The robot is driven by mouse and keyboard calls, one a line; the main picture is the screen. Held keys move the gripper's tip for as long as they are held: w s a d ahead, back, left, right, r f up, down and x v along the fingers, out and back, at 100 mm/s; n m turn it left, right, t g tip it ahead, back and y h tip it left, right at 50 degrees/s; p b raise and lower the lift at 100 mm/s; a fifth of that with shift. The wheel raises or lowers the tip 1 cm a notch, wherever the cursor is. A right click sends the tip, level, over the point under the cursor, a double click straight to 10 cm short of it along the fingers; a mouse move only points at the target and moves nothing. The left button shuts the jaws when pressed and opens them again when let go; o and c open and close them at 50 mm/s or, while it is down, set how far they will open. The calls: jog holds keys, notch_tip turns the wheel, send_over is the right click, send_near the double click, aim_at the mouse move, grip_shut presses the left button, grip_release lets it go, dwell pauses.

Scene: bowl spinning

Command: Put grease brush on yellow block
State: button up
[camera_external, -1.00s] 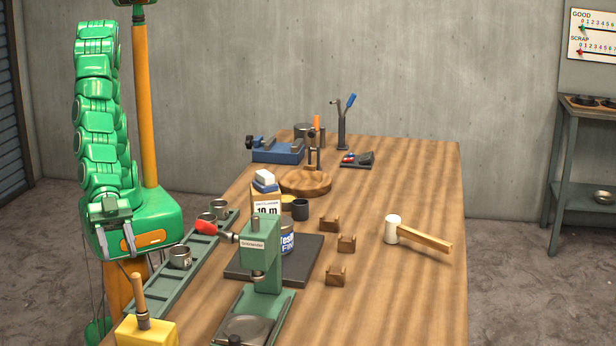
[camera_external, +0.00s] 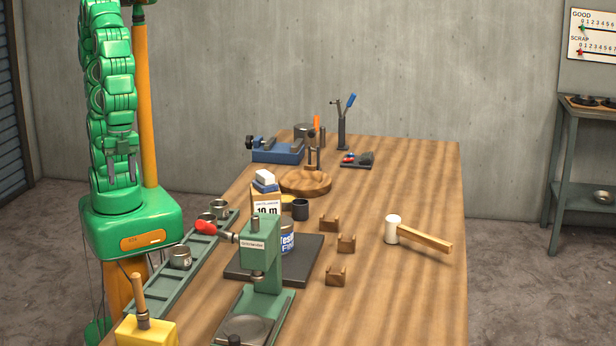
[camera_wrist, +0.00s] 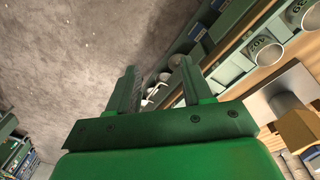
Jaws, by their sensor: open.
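The yellow block (camera_external: 160,333) is at the near left corner of the table, partly cut off by the picture's lower edge. A wooden-handled tool that looks like the grease brush (camera_external: 139,295) stands nearly upright on it, its dark lower end at the block's top. My gripper (camera_external: 123,180) is well behind and above the block, left of the table, with its fingers pointing down. In the wrist view my gripper (camera_wrist: 157,72) is open, with nothing held between its fingers.
A green rail (camera_external: 167,282) with several metal cups runs along the table's left edge. A green press (camera_external: 262,262) with a red-knobbed lever stands right of the block. A mallet (camera_external: 425,237) lies at right; the table's right side is mostly clear.

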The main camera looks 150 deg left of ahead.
jog(key=s+a+r+g, duration=0.2)
jog(key=s+a, duration=0.1)
jog(key=s, duration=0.6)
jog(key=shift+s+a+n+y, duration=0.2)
jog(key=shift+s+n+y, duration=0.15)
jog(key=shift+n+y, duration=0.05)
jog(key=shift+f, duration=0.1)
dwell(0.3)
